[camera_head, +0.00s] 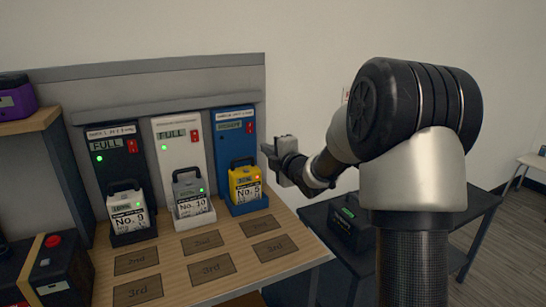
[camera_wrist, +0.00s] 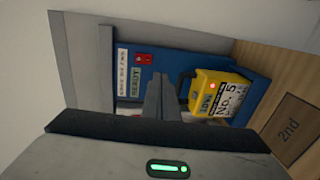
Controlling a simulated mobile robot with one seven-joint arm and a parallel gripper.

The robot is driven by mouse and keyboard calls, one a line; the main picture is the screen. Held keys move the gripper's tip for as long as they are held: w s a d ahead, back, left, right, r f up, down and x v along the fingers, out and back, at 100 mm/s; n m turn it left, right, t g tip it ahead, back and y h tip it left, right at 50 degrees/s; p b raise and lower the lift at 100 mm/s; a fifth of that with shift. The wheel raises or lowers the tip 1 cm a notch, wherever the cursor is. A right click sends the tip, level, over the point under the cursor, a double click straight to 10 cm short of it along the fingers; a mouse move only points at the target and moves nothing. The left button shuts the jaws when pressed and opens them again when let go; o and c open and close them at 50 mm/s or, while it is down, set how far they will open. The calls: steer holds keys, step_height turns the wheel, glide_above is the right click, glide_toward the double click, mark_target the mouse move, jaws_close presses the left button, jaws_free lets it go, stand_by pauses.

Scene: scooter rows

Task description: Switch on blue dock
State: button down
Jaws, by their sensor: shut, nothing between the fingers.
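The blue dock (camera_head: 229,152) stands at the right end of a row of three and also shows in the wrist view (camera_wrist: 178,70). Its red switch (camera_head: 250,127) is at the upper right of its panel and shows in the wrist view (camera_wrist: 145,59). Its small display (camera_wrist: 136,82) seems to read READY. A yellow battery marked No. 5 (camera_head: 245,184) sits upright in it, with a red light in the wrist view (camera_wrist: 207,92). My gripper (camera_head: 267,151) is shut and empty, just right of the dock; its fingers (camera_wrist: 160,90) hide part of the panel.
A black dock (camera_head: 118,163) and a white dock (camera_head: 181,151) hold batteries No. 9 and No. 10; their displays read FULL. The wooden bench (camera_head: 175,250) has several dark labelled plates. A dark side table (camera_head: 460,212) with a black case (camera_head: 350,225) stands right.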

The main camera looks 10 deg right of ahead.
steer(key=shift+s+d+f, duration=0.1)
steer(key=shift+s+d, duration=0.05)
steer(key=shift+s, duration=0.6)
steer(key=shift+s+d+f, duration=0.1)
steer(key=shift+s+d, duration=0.05)
steer(key=shift+s, duration=0.6)
steer(key=s+r+m+g+h, duration=0.2)
steer(key=s+m, duration=0.3)
steer(key=s, duration=0.3)
steer(key=s+r+m+g+h, duration=0.1)
steer(key=s+m+g+h, duration=0.15)
steer(key=s+m, duration=0.35)
steer(key=s+a+f+m+g, duration=0.1)
steer(key=s+a+m+g, duration=0.15)
steer(key=s, duration=0.65)
steer(key=s+a+f+m+g+y, duration=0.15)
steer(key=s+m, duration=0.25)
steer(key=s, duration=0.5)
steer(key=s+a+f+m+g, duration=0.1)
steer(key=s+m+g, duration=0.15)
steer(key=s, duration=0.65)
step_height(320, 180, up, 23)
steer(key=p, duration=2.3)
steer(key=shift+s+f, duration=0.15)
steer(key=shift+s, duration=0.1)
